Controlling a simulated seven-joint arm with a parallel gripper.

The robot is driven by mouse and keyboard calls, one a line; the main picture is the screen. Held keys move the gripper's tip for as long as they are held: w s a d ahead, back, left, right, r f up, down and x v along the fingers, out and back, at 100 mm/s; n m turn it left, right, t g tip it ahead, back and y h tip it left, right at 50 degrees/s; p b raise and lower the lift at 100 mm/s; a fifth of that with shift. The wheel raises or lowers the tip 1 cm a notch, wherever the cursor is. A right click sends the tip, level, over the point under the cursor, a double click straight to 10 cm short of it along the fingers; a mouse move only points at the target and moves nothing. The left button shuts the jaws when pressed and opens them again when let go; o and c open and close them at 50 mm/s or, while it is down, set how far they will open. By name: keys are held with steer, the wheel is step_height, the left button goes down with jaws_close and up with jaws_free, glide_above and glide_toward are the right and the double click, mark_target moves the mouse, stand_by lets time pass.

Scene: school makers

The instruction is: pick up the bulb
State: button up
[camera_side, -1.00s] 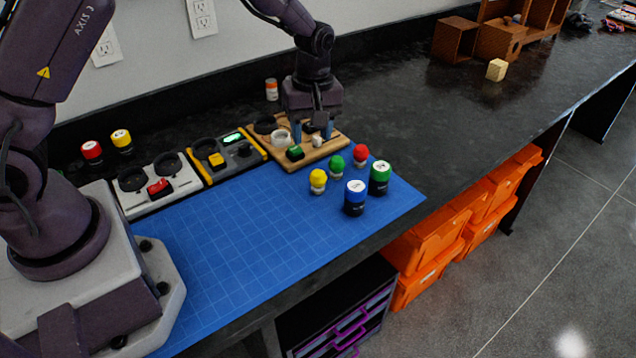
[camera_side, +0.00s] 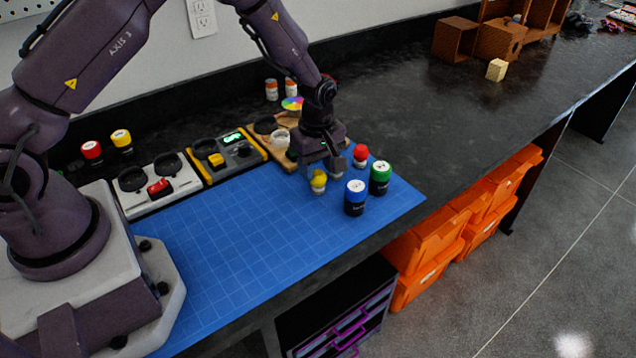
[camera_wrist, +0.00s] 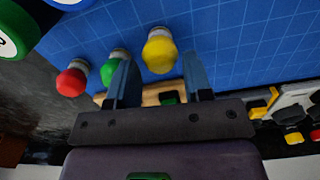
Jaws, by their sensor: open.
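Three small bulbs with pale bases stand on the blue mat (camera_side: 240,240). The yellow bulb (camera_side: 318,186) is under my gripper (camera_side: 325,172) in the side view. In the wrist view the yellow bulb (camera_wrist: 160,52) lies between the lines of my open, empty fingers (camera_wrist: 158,66), at about their tips. The green bulb (camera_wrist: 114,66) is partly behind the left finger in the wrist view and hidden in the side view. The red bulb (camera_side: 360,156) stands to the right; it also shows in the wrist view (camera_wrist: 72,82).
A blue-topped jar (camera_side: 355,198) and a green-topped jar (camera_side: 380,178) stand close on the right. A wooden board (camera_side: 285,150) with parts, a yellow-edged device (camera_side: 228,155) and a white panel (camera_side: 150,185) line the back. The mat's front left is clear.

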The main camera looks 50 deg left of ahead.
mark_target(318, 171)
steer(key=shift+f, duration=1.6)
steer(key=shift+c, duration=0.4)
steer(key=c, duration=0.5)
steer(key=shift+r, duration=0.1)
